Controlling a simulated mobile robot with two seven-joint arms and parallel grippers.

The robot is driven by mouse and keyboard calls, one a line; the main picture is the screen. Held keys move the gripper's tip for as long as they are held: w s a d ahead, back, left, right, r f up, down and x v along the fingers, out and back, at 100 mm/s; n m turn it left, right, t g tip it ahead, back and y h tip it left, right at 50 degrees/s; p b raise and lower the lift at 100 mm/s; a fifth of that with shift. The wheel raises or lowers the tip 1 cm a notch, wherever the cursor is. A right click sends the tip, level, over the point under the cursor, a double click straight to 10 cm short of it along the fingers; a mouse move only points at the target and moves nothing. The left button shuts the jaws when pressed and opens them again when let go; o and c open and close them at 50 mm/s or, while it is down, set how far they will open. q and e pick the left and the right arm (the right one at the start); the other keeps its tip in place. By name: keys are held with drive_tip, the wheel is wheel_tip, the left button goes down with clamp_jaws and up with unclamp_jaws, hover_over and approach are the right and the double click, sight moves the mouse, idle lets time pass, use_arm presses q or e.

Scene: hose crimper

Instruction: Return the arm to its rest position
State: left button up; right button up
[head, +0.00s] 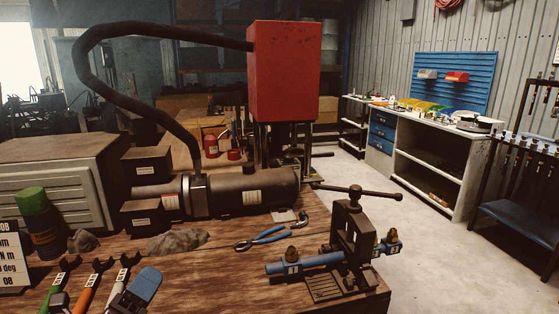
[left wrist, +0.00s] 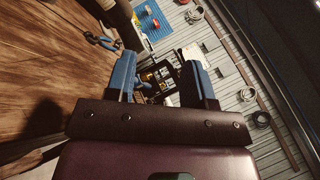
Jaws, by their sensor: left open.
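My left gripper (head: 141,289) shows at the bottom left of the head view, low at the near edge of the wooden workbench (head: 222,262). Only its blue finger part shows clearly there; the rest is cut off by the frame. In the left wrist view both blue fingers of the left gripper (left wrist: 159,65) stand wide apart, with nothing held between them. My right gripper is in neither view.
Wrenches with green (head: 58,284) and orange (head: 91,285) handles lie beside the left gripper. Floor (head: 440,255) is clear at right.

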use_arm(q)
drive_tip(key=s+a+f+n+g+y, duration=0.45)
drive_tip(key=f+n, duration=0.25)
drive_tip(key=n, duration=0.3)
drive_tip(key=s+a+f+n+g+y, duration=0.35)
drive_tip(key=f+n+y, duration=0.3)
drive_tip(key=n, duration=0.25)
drive_tip(key=s+d+f+n+g+h, duration=0.1)
drive_tip(key=s+f+n+g+h, duration=0.1)
drive_tip(key=s+f+n+g, duration=0.45)
drive_tip(key=s+d+f+n+g+h, duration=0.1)
drive_tip(key=s+d+f+n+g, duration=0.15)
drive_tip(key=s, duration=0.75)
drive_tip(key=w+f+t+h, duration=0.1)
drive_tip(key=w+f+t, duration=0.6)
drive_tip(key=f, duration=0.3)
drive_tip(key=shift+a+f+m+t, duration=0.3)
drive_tip(key=shift+a+f+t, duration=0.1)
